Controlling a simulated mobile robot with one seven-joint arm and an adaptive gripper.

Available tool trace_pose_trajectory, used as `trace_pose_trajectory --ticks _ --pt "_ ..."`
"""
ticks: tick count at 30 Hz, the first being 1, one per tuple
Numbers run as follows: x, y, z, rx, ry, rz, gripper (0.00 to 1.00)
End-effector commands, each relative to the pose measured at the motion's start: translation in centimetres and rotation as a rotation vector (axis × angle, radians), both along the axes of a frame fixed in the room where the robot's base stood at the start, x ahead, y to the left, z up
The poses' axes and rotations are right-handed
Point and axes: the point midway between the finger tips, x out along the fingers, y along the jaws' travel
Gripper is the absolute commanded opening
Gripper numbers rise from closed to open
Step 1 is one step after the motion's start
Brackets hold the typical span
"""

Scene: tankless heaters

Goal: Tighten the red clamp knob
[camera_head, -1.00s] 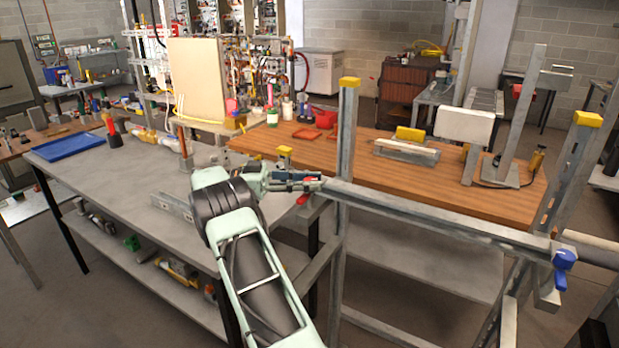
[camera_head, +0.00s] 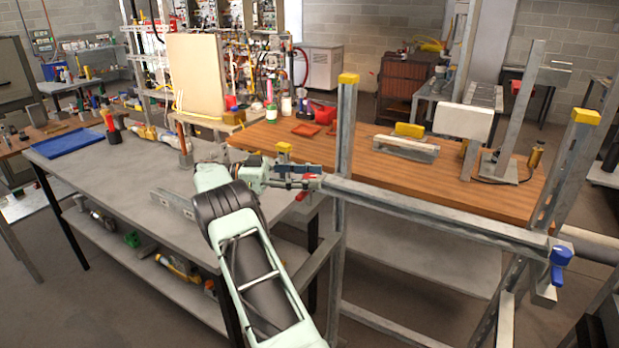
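The red clamp knob (camera_head: 301,196) shows as a small red piece at the left end of the grey metal crossbar (camera_head: 420,214), beside the left upright. My gripper (camera_head: 311,182) is at that same end, just above the knob and very close to it in the picture. My gripper partly covers the knob. I cannot tell whether they touch. The fingers are small and dark here, and their opening is unclear. A blue clamp knob (camera_head: 561,257) is at the right end of the crossbar.
The left upright (camera_head: 347,140) with a yellow cap stands just right of my gripper. A grey workbench (camera_head: 110,180) with a blue tray (camera_head: 67,143) lies to the left. A wooden-topped bench (camera_head: 350,155) stands behind the crossbar.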

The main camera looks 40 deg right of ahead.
Motion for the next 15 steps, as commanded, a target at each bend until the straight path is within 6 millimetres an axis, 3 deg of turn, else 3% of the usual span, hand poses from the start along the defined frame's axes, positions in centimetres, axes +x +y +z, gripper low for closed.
trace_pose_trajectory --ticks 8,15 --pt "0.1 0.1 0.1 0.003 0.0 0.002 0.43" --pt "0.1 0.1 3.6 0.001 -0.003 0.002 0.43"
